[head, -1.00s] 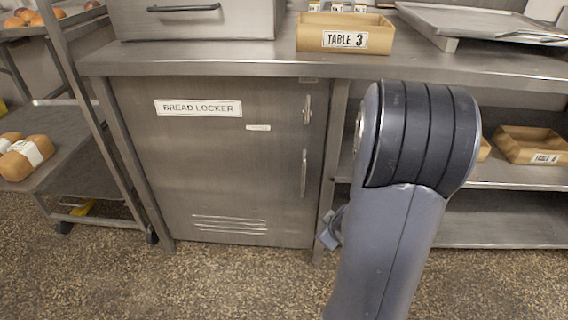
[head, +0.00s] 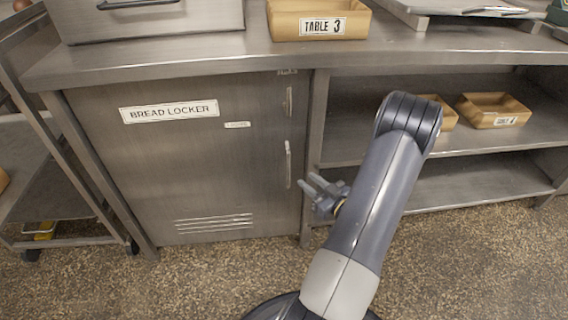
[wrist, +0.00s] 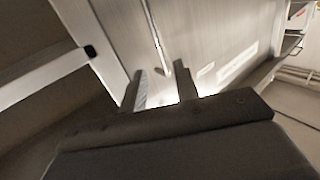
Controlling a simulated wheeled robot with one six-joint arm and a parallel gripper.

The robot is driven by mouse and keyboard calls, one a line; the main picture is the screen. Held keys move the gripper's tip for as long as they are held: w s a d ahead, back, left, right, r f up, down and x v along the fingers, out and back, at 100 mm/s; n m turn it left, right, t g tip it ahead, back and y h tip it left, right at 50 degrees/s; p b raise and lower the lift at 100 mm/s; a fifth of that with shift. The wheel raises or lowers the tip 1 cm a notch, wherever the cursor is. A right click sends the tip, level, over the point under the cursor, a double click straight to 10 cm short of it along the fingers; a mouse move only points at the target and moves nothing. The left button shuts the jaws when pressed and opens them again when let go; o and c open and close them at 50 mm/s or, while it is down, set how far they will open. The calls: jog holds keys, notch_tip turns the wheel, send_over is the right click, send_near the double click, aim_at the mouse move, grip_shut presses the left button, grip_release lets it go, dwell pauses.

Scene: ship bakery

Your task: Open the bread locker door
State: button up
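The bread locker door (head: 200,165) is a flat steel panel under the counter, with a "BREAD LOCKER" label (head: 169,111), and it is shut. A vertical bar handle (head: 288,164) is near its right edge, with a small latch plate (head: 289,101) above. My gripper (head: 308,183) is just right of and below the handle, fingers pointing toward the door. In the wrist view the two fingers (wrist: 163,82) are apart with nothing between them. The handle (wrist: 156,42) shows beyond the fingertips there, apart from them.
Open shelves (head: 460,150) with paper-brown trays (head: 493,110) are right of the locker, behind my arm. A "TABLE 3" tray (head: 318,20) and a steel box (head: 145,20) stand on the counter. A rack (head: 65,190) stands at the left. The speckled floor before the door is clear.

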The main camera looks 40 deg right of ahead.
jog(key=w, duration=0.3)
jog(key=w+b, duration=0.1)
jog(key=w, duration=0.6)
jog(key=shift+a+b, duration=0.25)
jog(key=shift+b, duration=0.15)
grip_shut()
